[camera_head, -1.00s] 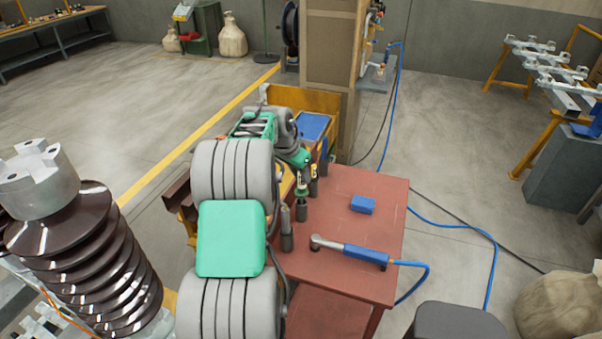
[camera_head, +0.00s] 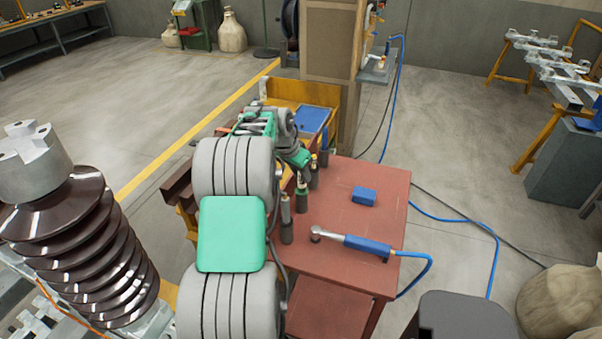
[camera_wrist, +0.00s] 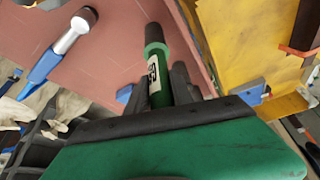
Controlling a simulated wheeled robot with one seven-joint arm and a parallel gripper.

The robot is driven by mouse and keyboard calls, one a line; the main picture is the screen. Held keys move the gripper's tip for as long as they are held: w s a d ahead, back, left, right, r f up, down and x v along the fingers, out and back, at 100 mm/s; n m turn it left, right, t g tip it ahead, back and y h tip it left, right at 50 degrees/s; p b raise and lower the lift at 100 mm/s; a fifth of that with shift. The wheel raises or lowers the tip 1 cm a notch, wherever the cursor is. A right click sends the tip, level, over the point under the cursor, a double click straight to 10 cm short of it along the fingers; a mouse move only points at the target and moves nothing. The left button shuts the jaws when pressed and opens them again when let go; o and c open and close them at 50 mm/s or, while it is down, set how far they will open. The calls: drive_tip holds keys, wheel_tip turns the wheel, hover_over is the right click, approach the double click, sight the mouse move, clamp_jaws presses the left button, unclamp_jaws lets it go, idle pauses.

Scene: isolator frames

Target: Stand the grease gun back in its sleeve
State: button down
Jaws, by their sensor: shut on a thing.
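The grease gun appears to be the green cylinder with a pale label in the wrist view (camera_wrist: 158,82). My gripper (camera_wrist: 162,92) is shut on it, a dark finger on each side. A dark cylindrical part (camera_wrist: 153,34) continues beyond its green collar; I cannot tell whether this is the gun's own end or the sleeve. In the head view a green-topped item (camera_head: 302,189) stands upright just below my gripper (camera_head: 304,168), near the red table's left edge. Other upright tools hide part of this area, and the gun's lower end is not clear.
A grey upright tool (camera_head: 286,212) stands close in front on the red table (camera_head: 345,285). A blue block (camera_head: 364,195) and a blue-handled ratchet (camera_head: 366,246) with a hose lie to the right. Bare tabletop lies between them.

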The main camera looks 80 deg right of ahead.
drive_tip(key=c, duration=1)
unclamp_jaws()
drive_tip(key=shift+c, duration=0.2)
drive_tip(key=b+v, duration=0.1)
drive_tip(key=v, duration=0.6)
drive_tip(key=shift+r, duration=0.4)
drive_tip(key=shift+a, duration=0.1)
